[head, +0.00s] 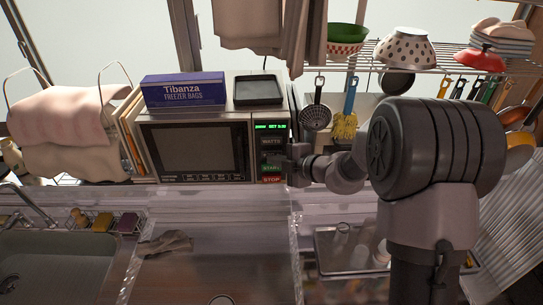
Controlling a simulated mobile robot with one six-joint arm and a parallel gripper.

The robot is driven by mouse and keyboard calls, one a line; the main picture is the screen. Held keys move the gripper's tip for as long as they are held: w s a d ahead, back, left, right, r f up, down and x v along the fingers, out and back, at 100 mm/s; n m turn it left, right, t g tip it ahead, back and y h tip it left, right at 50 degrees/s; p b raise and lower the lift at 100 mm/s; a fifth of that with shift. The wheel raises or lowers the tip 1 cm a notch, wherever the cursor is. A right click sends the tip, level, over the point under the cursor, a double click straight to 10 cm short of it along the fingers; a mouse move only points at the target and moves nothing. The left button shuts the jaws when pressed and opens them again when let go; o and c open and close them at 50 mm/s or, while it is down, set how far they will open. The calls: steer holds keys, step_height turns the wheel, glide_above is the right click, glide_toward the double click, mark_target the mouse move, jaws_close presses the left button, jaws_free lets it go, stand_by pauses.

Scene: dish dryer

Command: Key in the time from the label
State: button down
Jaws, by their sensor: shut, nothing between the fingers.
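The microwave (195,150) stands behind the sink counter, its door shut and dark. Its control panel (270,152) is on the right of its front, with a green lit display (270,127) too small to read surely. Below are a "WATTS" button (271,141), a green "START" button (271,168) and a red "STOP" button (271,180). My gripper (285,162) is shut and empty, just right of the panel at about the height between WATTS and START. I cannot tell whether it touches the panel. No label with a time can be made out.
A blue freezer bags box (183,90) and a black tray (258,90) lie on the microwave. A strainer (316,117) and a yellow brush (344,127) hang close above my wrist. The sink (55,265) is at lower left; a grey cloth (165,243) lies on the counter.

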steer(key=shift+s, duration=0.7)
steer(key=s, duration=0.5)
stand_by(2.4)
